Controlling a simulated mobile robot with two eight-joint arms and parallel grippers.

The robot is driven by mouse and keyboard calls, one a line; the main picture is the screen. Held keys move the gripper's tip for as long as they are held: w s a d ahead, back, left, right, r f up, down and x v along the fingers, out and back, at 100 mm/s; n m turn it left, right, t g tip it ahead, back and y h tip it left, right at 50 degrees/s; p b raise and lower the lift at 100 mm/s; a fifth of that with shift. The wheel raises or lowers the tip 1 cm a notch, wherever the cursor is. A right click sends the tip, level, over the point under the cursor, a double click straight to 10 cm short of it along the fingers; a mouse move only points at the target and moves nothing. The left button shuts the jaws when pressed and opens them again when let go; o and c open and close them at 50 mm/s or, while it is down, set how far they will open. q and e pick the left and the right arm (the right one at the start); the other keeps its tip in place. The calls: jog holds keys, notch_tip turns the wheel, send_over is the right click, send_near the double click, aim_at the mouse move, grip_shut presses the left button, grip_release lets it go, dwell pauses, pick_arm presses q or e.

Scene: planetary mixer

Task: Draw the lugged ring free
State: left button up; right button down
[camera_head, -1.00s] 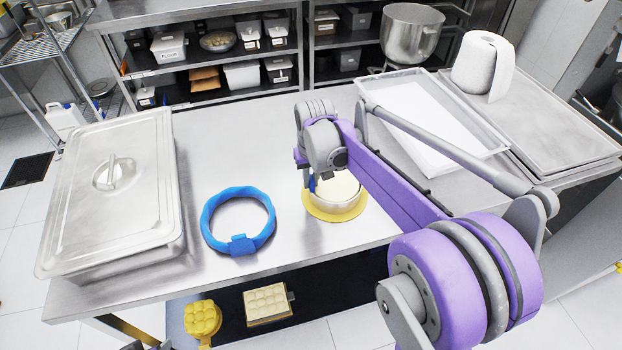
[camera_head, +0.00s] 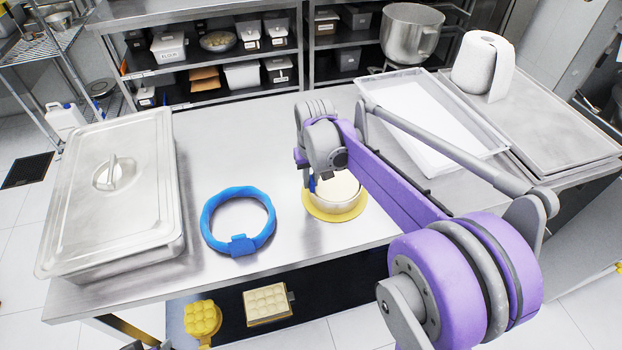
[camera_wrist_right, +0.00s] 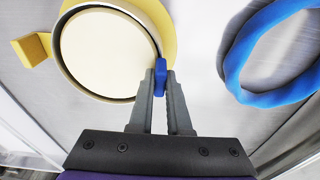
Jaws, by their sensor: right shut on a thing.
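A thin metal ring (camera_wrist_right: 66,72) with a blue lug (camera_wrist_right: 160,76) stands around a pale round filling (camera_wrist_right: 105,52). It rests on or in a round yellow base (camera_head: 334,213) on the steel table. My right gripper (camera_wrist_right: 160,92) is shut on the blue lug at the ring's side. In the head view my right wrist and arm hide most of the fingers and part of the ring (camera_head: 350,204). Whether the ring has risen off the base I cannot tell. My left gripper is not in view.
A blue faceted ring with a block on its rim (camera_head: 211,205) lies left of the base. A lidded steel pan (camera_head: 120,225) stands further left. A white tray (camera_head: 478,148) and paper roll (camera_head: 478,65) are at right. Yellow moulds (camera_head: 268,304) show below the table edge.

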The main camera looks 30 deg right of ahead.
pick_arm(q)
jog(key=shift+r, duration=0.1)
pick_arm(e)
jog(key=shift+r, duration=0.2)
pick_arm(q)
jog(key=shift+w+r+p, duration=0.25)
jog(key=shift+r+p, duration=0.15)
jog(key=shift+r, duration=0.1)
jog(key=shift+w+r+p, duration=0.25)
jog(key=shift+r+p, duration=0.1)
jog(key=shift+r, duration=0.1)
pick_arm(e)
jog(key=shift+r, duration=1.3)
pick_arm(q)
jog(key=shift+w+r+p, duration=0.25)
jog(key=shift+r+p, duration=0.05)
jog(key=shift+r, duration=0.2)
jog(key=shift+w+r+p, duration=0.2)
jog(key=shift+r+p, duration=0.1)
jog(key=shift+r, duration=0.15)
pick_arm(e)
jog(key=shift+r, duration=1.4)
